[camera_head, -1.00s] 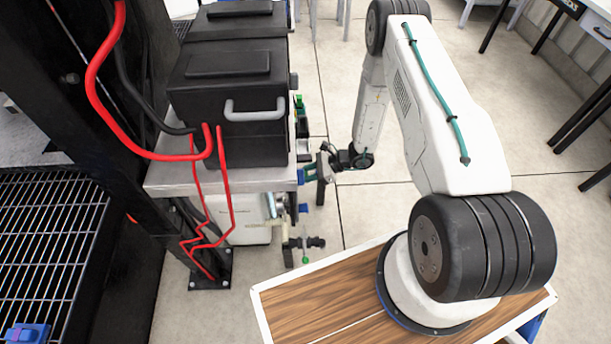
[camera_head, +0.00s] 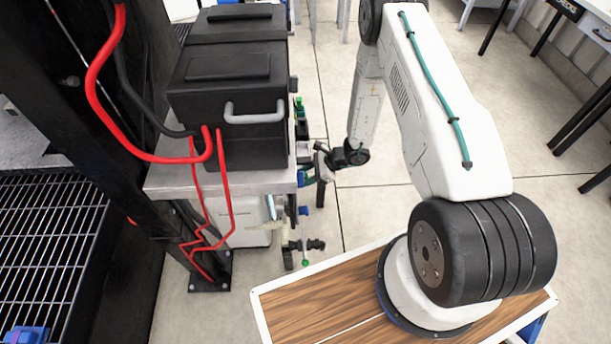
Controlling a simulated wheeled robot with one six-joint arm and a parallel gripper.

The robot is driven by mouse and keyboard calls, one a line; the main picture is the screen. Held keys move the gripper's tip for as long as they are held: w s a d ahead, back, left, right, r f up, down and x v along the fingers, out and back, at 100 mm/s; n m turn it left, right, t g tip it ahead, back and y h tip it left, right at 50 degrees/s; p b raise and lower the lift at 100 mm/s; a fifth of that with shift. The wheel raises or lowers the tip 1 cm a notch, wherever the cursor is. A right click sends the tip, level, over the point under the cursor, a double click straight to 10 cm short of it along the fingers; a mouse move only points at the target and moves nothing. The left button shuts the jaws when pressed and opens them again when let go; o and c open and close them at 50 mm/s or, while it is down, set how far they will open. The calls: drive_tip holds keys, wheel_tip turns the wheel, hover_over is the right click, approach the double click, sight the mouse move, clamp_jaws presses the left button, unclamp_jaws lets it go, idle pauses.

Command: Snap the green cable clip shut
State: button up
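Small green parts (camera_head: 299,103) show along the right edge of the bench, beside the black box. They are too small to tell which is the green cable clip, or whether it is open or shut. Another small green piece (camera_head: 305,262) is lower down, by the pipe fittings under the bench edge. My gripper (camera_head: 306,177) is at the bench's right edge, below the upper green parts in the picture and apart from them. Blue shows at its tip. Its fingers are small and partly hidden, so their opening cannot be made out.
The metal bench (camera_head: 165,180) carries black boxes (camera_head: 235,95) with a grey handle. Red cables (camera_head: 100,85) hang at a black post on the left. Dark and pale pipe fittings (camera_head: 288,245) stick out below the bench.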

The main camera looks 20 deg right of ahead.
drive_tip(key=v, duration=0.8)
drive_tip(key=shift+f, duration=0.1)
